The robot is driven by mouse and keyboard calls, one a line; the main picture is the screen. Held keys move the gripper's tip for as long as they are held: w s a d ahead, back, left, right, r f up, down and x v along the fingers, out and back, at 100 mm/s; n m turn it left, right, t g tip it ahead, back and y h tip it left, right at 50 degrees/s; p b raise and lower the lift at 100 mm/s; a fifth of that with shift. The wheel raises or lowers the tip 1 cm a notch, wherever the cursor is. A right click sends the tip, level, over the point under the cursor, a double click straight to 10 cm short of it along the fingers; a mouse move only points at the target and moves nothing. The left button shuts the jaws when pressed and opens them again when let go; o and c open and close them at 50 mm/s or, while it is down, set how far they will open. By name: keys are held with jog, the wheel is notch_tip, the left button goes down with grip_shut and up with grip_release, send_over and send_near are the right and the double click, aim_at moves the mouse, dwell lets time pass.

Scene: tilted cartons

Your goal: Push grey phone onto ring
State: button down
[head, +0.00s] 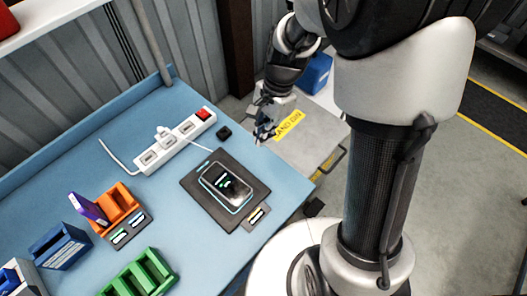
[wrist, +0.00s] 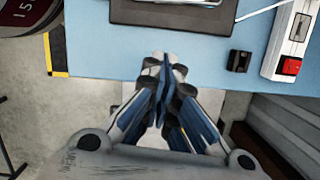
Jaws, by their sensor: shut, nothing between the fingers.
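The grey phone (head: 228,186) lies flat, screen up, on a dark rectangular mat (head: 200,204) near the right edge of the blue table. Its screen is dark with small lit marks, and a pale cyan outline runs around it. I cannot make out a separate ring. My gripper (head: 263,133) is shut and empty, beyond the mat near the table's edge and apart from the phone. In the wrist view the closed fingertips (wrist: 163,62) point toward the table edge. The mat (wrist: 150,12) shows at the top there, with the phone only partly in view.
A white power strip (head: 178,141) with a red switch and a small black block (head: 224,132) stand behind the mat. Orange (head: 122,202), blue (head: 60,248) and green (head: 140,275) holders fill the left front. A grey carton (head: 312,130) stands beyond the table edge.

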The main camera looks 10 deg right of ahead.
aim_at(235, 178)
jog(key=b+x, duration=0.3)
jog(key=x, duration=0.7)
jog(key=shift+s+b, duration=0.1)
jog(key=shift+b, duration=0.25)
jog(key=a, duration=0.1)
jog(key=s+a, duration=0.1)
jog(key=a, duration=0.1)
jog(key=shift+s+b, duration=0.25)
jog(key=shift+b, duration=0.1)
jog(key=shift+s+a+r, duration=0.1)
jog(key=shift+s+a, duration=0.05)
jog(key=shift+a, duration=0.2)
jog(key=shift+s+a+p, duration=0.2)
jog(key=shift+s+a, duration=0.25)
jog(key=shift+a, duration=0.45)
jog(key=shift+s+a+p, duration=0.15)
jog(key=shift+s+a, duration=0.35)
jog(key=shift+a, duration=0.35)
jog(key=shift+d, duration=0.1)
